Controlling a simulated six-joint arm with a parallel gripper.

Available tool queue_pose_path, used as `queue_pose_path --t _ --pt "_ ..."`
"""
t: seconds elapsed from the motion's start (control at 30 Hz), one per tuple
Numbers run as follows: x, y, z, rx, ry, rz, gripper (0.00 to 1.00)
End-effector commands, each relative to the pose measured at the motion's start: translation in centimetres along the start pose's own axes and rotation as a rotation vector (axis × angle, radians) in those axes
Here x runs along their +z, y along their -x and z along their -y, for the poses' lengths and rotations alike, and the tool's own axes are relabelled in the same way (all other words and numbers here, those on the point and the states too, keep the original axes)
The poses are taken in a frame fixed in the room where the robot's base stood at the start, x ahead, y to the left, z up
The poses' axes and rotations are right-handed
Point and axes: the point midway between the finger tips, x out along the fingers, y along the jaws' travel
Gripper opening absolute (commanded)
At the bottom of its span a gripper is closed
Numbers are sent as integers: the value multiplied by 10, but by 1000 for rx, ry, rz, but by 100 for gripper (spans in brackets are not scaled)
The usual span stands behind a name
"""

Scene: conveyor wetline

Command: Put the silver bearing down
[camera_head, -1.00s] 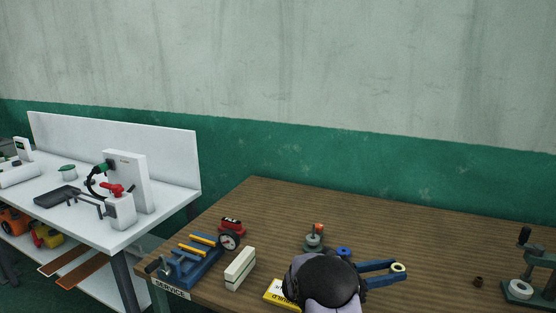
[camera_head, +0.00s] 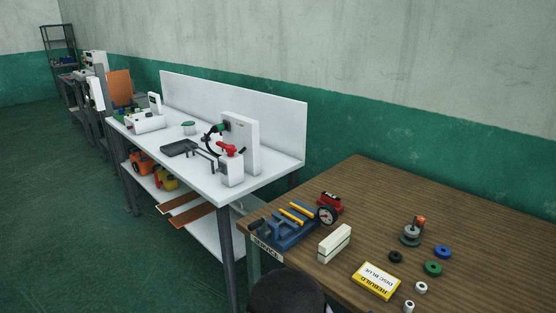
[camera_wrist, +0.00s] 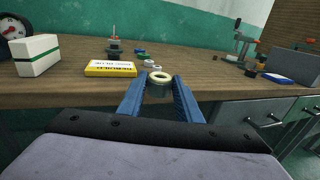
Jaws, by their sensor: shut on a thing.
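In the wrist view, my gripper (camera_wrist: 160,88) has its two blue fingers shut on a ring-shaped bearing (camera_wrist: 160,77), pale on top with a darker grey side, which I take as the silver bearing. It is held at the fingertips, near the front edge of the wooden bench (camera_wrist: 70,75). I cannot tell its height over the bench or whether it touches. In the head view the fingers and the held bearing are out of frame; only a dark rounded part of my arm shows at the bottom.
On the bench (camera_head: 365,190) are a yellow card (camera_head: 376,281), a white block (camera_head: 334,243), a blue fixture (camera_head: 288,230), a post stand (camera_head: 411,232), and blue (camera_head: 443,252), green (camera_head: 433,268), black (camera_head: 395,257) and white (camera_head: 421,287) rings. A white table (camera_head: 215,183) stands left.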

Motion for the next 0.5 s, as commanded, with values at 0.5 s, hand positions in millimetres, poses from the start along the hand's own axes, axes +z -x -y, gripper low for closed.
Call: queue_pose_path --t 0.5 --pt "-80 41 -43 189 0 0 5"
